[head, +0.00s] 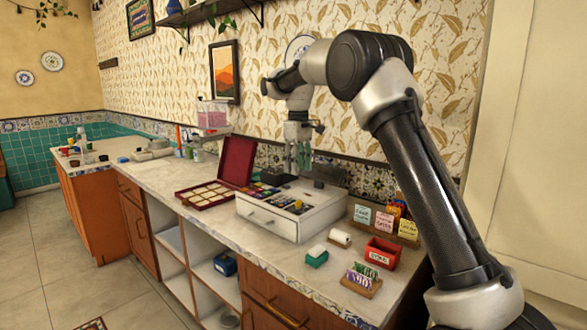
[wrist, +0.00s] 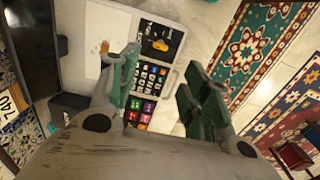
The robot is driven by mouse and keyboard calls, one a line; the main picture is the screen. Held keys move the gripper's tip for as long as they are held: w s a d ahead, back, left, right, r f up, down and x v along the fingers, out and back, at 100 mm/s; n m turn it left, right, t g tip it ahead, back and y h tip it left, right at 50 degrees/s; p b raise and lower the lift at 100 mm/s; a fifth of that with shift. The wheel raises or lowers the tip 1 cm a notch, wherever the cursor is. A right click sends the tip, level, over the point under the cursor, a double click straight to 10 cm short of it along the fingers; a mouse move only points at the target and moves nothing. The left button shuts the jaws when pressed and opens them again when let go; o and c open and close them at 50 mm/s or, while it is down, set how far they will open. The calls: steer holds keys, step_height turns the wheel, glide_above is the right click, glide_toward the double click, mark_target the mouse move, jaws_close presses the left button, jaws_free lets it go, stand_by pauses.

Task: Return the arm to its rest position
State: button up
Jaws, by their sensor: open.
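My arm (head: 425,175) rises from the lower right of the head view, bends at the top and reaches left over the counter. My gripper (head: 301,155) hangs from it, pointing down above the back of a white drawer box (head: 283,222). In the wrist view my gripper (wrist: 160,66) has its two green fingers spread apart, with nothing between them. Below them is a tray of small coloured pieces (wrist: 148,85) on the white box. The gripper looks clear of the box, though its exact height is hard to tell.
On the counter, an open red case (head: 236,160) stands left of the box. A red bin (head: 383,252), a card holder (head: 361,280), a green block (head: 317,258) and a white roll (head: 340,238) are to the right. The patterned wall (head: 410,120) is close behind; a shelf (head: 212,12) hangs upper left.

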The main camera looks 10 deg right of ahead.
steer(key=s+d+f+m, duration=0.2)
steer(key=s+f, duration=0.3)
steer(key=s+d+r+m+t, duration=0.1)
steer(key=s+d, duration=0.3)
steer(key=s, duration=0.9)
steer(key=s+d+r+m+t, duration=0.2)
steer(key=s+d+r, duration=0.1)
steer(key=s, duration=1)
steer(key=s+d+r+m+t, duration=0.1)
steer(key=s+d, duration=0.5)
steer(key=s, duration=0.7)
steer(key=shift+r+m, duration=0.5)
steer(key=shift+m, duration=0.2)
